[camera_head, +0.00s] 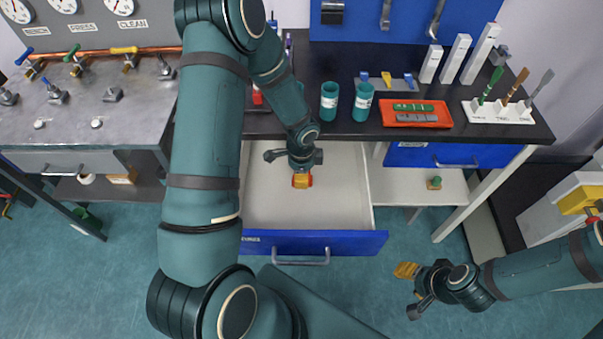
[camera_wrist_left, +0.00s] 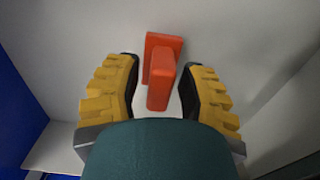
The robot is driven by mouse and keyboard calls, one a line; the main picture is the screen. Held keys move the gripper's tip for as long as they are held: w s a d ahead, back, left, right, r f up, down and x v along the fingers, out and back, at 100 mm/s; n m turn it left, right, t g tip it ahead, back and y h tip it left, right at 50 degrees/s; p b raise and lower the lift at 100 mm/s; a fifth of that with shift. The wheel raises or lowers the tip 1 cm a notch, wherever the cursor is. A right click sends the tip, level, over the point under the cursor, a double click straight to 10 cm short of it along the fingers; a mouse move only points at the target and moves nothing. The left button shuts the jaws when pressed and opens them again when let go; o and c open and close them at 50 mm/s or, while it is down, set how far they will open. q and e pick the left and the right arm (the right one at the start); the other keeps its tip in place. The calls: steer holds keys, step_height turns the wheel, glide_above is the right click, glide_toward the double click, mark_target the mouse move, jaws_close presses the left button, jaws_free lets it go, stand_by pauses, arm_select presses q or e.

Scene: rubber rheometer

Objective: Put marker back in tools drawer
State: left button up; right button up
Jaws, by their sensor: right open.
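The open drawer (camera_head: 344,215) has a pale interior and a blue front. My left gripper (camera_head: 302,181) reaches down into it. In the left wrist view my left gripper (camera_wrist_left: 160,95) has its yellow-padded fingers apart, with a red-orange blocky thing (camera_wrist_left: 160,85) between them. Narrow gaps show on both sides, so the fingers do not grip it. It seems to be at the drawer floor; I cannot tell surely that it is the marker. My right gripper (camera_head: 407,271) is open and empty over the floor at the lower right.
The dark worktop (camera_head: 330,75) above the drawer holds teal cups (camera_head: 329,100), an orange tray (camera_head: 417,115) and a white rack of tools (camera_head: 500,112). A closed blue drawer (camera_head: 450,155) is at the right. A metal bench (camera_head: 75,120) stands at the left.

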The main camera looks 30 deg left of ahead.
arm_select(q)
steer(key=shift+r, duration=0.1)
steer(key=shift+r, duration=0.3)
step_height(320, 180, up, 10)
steer(key=p, duration=0.3)
steer(key=shift+r, duration=0.8)
